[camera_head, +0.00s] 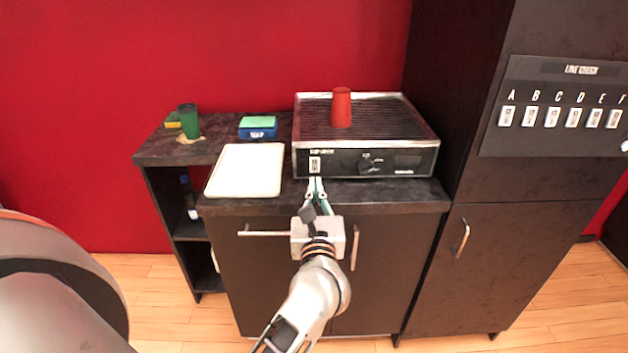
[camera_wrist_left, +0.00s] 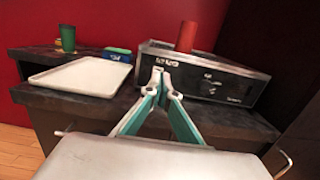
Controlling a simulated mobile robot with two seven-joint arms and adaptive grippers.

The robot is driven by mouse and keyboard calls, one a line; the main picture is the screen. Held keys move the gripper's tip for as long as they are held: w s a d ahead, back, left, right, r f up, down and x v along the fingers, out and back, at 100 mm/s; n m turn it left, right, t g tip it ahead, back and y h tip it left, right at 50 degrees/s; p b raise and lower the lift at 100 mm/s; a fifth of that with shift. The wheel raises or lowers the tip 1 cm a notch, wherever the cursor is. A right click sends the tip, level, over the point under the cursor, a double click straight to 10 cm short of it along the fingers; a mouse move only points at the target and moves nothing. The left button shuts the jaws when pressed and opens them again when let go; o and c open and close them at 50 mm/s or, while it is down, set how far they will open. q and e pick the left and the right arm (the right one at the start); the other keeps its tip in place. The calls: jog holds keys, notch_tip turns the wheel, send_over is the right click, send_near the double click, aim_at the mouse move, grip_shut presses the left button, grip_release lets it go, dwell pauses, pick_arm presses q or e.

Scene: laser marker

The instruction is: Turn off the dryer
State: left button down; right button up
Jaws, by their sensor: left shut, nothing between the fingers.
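The dryer (camera_head: 415,165) is a low dark box with a ribbed metal top, standing on the black counter. Its front has a white rocker switch (camera_head: 315,164) at the left, a dark round knob (camera_head: 366,166) and a dark display. The dryer also shows in the left wrist view (camera_wrist_left: 235,88). My left gripper (camera_head: 316,182) is shut and empty, its fingertips just below and in front of the switch. In the left wrist view its fingertips (camera_wrist_left: 161,75) partly cover the switch area, so I cannot tell whether they touch it. My right gripper is not in view.
A red cup (camera_head: 341,108) stands on the dryer. A white tray (camera_head: 246,170) lies left of it. A green cup (camera_head: 188,121) and a blue-green sponge box (camera_head: 257,127) stand behind. A switch panel (camera_head: 560,108) is on the tall cabinet at right.

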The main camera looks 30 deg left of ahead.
pick_arm(q)
jog(key=shift+s+d+r, duration=0.15)
jog(key=shift+s+d, duration=0.3)
jog(key=shift+s, duration=0.3)
jog(key=s+d+f+m+t+h, duration=0.25)
jog(key=d+f+m+h, duration=0.35)
jog(key=m, duration=0.9)
jog(key=s+d+f+m+t+h, duration=0.1)
jog(key=s+d+f+m+h, duration=0.4)
jog(key=m, duration=1.1)
jog(key=s+f+m+g, duration=0.4)
jog(key=s+f+m, duration=0.2)
jog(key=f, duration=0.6)
jog(key=s+a+f+m+g+h, duration=0.1)
jog(key=s+f+m+g, duration=0.4)
jog(key=f+m, duration=0.4)
notch_tip(320, 180, down, 3)
jog(key=shift+s+a+f+m+h, duration=0.2)
jog(key=shift+s+m+h, duration=0.15)
jog(key=shift+s, duration=0.5)
